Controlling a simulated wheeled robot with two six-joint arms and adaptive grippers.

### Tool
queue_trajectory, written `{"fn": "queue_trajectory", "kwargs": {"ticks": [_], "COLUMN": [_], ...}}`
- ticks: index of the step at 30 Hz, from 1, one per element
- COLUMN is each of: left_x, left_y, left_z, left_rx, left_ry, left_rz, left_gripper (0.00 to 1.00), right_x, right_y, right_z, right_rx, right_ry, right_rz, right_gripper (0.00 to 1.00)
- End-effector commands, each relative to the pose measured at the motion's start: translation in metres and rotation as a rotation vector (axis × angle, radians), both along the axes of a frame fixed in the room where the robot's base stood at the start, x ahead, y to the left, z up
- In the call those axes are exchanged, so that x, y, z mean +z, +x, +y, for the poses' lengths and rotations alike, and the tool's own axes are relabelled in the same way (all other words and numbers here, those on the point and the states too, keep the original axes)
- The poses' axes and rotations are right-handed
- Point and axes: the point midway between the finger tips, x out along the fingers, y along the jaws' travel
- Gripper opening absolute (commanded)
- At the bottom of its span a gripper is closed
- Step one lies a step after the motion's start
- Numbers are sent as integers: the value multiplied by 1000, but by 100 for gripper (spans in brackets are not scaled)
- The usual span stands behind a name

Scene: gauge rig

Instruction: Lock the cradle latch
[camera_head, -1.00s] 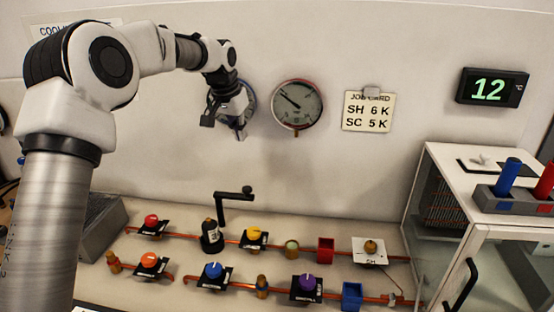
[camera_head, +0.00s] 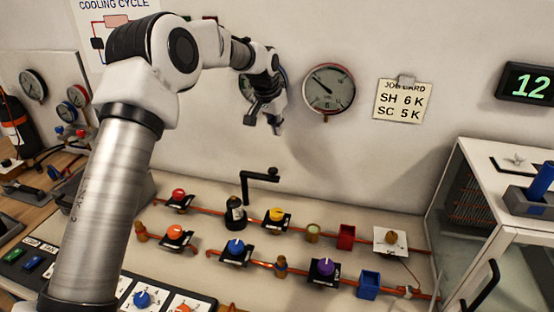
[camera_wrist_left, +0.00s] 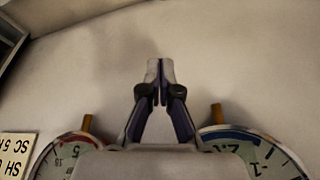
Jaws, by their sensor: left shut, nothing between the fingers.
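My left gripper (camera_head: 264,122) is shut and empty, raised in front of the back wall, partly covering a blue-rimmed gauge (camera_head: 246,88). In the left wrist view its fingertips (camera_wrist_left: 160,72) meet against the bare wall. No part is clearly readable as the cradle latch. A black crank-shaped handle (camera_head: 258,176) stands over a black labelled post (camera_head: 235,213) on the bench, below the gripper and well apart from it. I cannot tell whether this is the latch. My right gripper is not in view.
A red-rimmed gauge (camera_head: 328,92) and job card (camera_head: 402,100) hang on the wall. Coloured knobs, such as a purple one (camera_head: 325,268), line copper pipes on the bench. A glass-fronted white cabinet (camera_head: 450,225) stands at right. Wall space around the gripper is mostly free.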

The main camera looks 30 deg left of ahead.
Motion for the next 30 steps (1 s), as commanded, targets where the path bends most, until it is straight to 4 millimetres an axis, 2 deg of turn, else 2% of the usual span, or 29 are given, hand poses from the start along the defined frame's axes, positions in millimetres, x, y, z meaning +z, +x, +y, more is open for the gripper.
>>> {"fn": "queue_trajectory", "kwargs": {"ticks": [16,24,30], "left_x": [-113,-112,-115], "left_y": [40,5,0], "left_z": [-1,0,0], "left_rx": [-1,0,0], "left_ry": [1,0,0], "left_rz": [3,2,1], "left_gripper": [0,0,0], "right_x": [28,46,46], "right_y": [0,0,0], "right_z": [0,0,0], "right_rx": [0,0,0], "right_ry": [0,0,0], "right_rz": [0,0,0], "right_gripper": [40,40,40]}}
